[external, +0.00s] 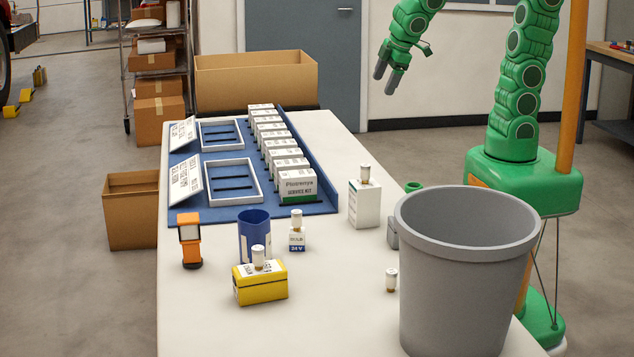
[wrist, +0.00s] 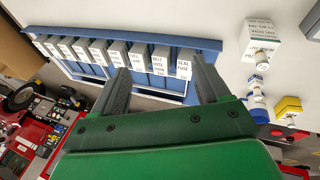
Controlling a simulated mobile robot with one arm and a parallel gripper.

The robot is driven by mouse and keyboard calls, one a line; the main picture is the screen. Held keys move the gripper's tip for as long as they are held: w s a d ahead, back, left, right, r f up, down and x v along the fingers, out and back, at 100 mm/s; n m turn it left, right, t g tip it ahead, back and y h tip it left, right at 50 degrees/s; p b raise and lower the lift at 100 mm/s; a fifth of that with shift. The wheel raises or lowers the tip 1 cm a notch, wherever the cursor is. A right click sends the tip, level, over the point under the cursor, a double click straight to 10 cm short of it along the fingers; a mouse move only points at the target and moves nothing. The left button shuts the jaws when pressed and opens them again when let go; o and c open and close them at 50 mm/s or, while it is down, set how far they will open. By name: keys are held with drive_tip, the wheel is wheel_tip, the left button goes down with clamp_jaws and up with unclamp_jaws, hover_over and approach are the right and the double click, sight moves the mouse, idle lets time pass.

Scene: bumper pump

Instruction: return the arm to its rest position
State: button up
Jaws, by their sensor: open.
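My green arm (external: 521,70) stands behind the table at the right in the external view. My gripper (external: 388,76) hangs at the top centre, high up and clear of the table, with its two dark fingers pointing down to the left. The fingers are apart with nothing between them. In the wrist view my gripper (wrist: 163,88) also shows two separated fingers, and the row of white-labelled boxes lies beyond them.
The table (external: 330,300) bears a blue tray (external: 317,206) with several service kit boxes (external: 297,184), a yellow box (external: 260,283), a blue cup (external: 255,235) and a white box (external: 364,205). A tall grey bin (external: 455,290) is at the front right. The air around my gripper is free.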

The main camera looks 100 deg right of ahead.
drive_tip(key=s+a+m+g+y, duration=0.1)
drive_tip(key=s+a, duration=0.3)
drive_tip(key=s, duration=0.6)
drive_tip(key=s+a+g+y, duration=0.2)
drive_tip(key=s+a, duration=0.3)
drive_tip(key=s, duration=0.5)
drive_tip(key=shift+a+r+m+g, duration=0.2)
drive_tip(key=shift+r+m+g, duration=0.15)
drive_tip(key=shift+g, duration=0.45)
drive_tip(key=shift+s, duration=0.1)
